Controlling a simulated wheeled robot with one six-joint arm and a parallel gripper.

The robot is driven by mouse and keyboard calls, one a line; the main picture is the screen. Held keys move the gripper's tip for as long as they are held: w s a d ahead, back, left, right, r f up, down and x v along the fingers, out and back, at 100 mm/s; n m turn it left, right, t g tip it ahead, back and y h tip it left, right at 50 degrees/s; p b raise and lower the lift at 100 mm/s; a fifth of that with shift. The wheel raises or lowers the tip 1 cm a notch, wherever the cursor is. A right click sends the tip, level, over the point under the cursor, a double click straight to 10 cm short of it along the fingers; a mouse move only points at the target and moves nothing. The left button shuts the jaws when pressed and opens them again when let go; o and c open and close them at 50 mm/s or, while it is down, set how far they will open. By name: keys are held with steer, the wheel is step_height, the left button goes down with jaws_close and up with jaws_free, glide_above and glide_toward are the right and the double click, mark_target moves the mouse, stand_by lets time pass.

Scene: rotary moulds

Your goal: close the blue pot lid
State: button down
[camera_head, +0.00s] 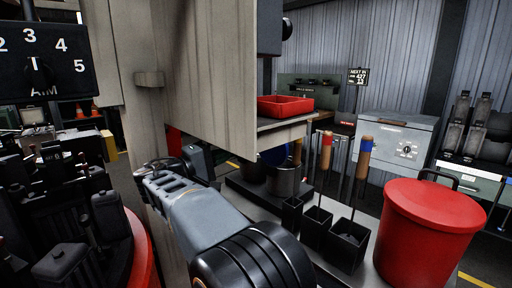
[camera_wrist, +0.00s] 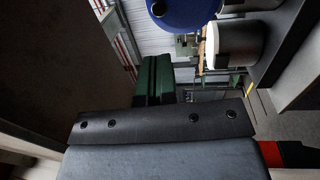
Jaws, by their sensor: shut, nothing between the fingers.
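The blue pot lid (camera_wrist: 190,12) is at the top of the wrist view, a round blue face with a dark knob, cut off by the frame edge. A pale pot (camera_wrist: 236,42) is just below and right of it. In the head view my arm largely hides the fingers.
A large wooden panel (camera_head: 212,75) rises close beside my arm. A red bin (camera_head: 431,220) and black holders (camera_head: 347,245) with upright tools stand on the right. A red tray (camera_head: 285,105) sits on a shelf behind. A dark cluttered turntable is at left.

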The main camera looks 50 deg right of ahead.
steer(key=s+d+r, duration=0.1)
steer(key=d, duration=1.1)
steer(key=shift+s+d+p, duration=0.15)
steer(key=shift+p, duration=0.15)
steer(key=shift+r, duration=0.15)
